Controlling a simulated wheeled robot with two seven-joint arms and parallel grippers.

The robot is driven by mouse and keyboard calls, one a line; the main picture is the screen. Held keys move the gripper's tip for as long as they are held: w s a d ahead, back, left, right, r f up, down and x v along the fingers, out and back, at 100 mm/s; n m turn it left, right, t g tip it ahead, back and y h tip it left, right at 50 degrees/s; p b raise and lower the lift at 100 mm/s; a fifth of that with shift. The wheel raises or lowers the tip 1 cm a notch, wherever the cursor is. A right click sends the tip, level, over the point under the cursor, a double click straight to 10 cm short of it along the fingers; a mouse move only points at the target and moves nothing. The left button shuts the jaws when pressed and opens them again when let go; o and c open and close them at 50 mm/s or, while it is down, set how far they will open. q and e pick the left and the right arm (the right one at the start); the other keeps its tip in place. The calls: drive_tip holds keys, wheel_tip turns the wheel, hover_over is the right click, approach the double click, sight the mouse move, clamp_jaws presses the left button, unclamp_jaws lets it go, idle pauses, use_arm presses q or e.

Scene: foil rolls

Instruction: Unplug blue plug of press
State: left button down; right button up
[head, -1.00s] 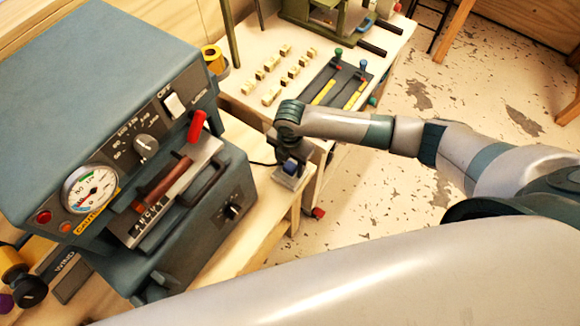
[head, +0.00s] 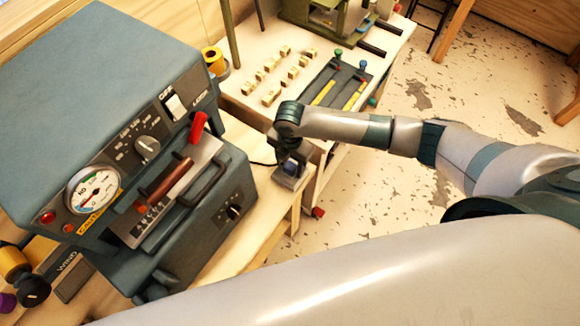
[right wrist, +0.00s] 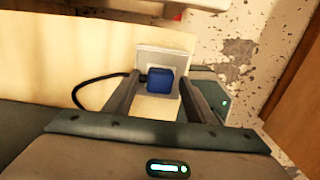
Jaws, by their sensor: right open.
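The blue-grey press (head: 130,130) stands on the bench at the left of the head view, with a gauge, dial, off switch and red-tipped lever. The blue plug (head: 290,168) sits in a light grey socket block (head: 288,182) at the bench edge, right of the press. My right gripper (head: 290,164) points down over the plug and partly hides it. In the right wrist view, the blue plug (right wrist: 160,80) lies between the two open fingers (right wrist: 158,84), with a gap visible on each side. My left gripper is not in view.
A black cable (right wrist: 90,85) curves beside the socket block. A second bench (head: 240,90) holds several small wooden blocks (head: 271,96) and a dark slider panel (head: 340,85). A yellow spool (head: 214,60) stands behind the press. Open floor lies to the right.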

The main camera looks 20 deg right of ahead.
sight(290, 166)
drive_tip(key=shift+c, duration=0.3)
clamp_jaws()
drive_tip(key=shift+r, duration=0.1)
drive_tip(key=shift+r, duration=0.1)
drive_tip(key=shift+r+p, duration=1.4)
drive_tip(key=shift+p, duration=0.1)
drive_tip(key=shift+r, duration=1.4)
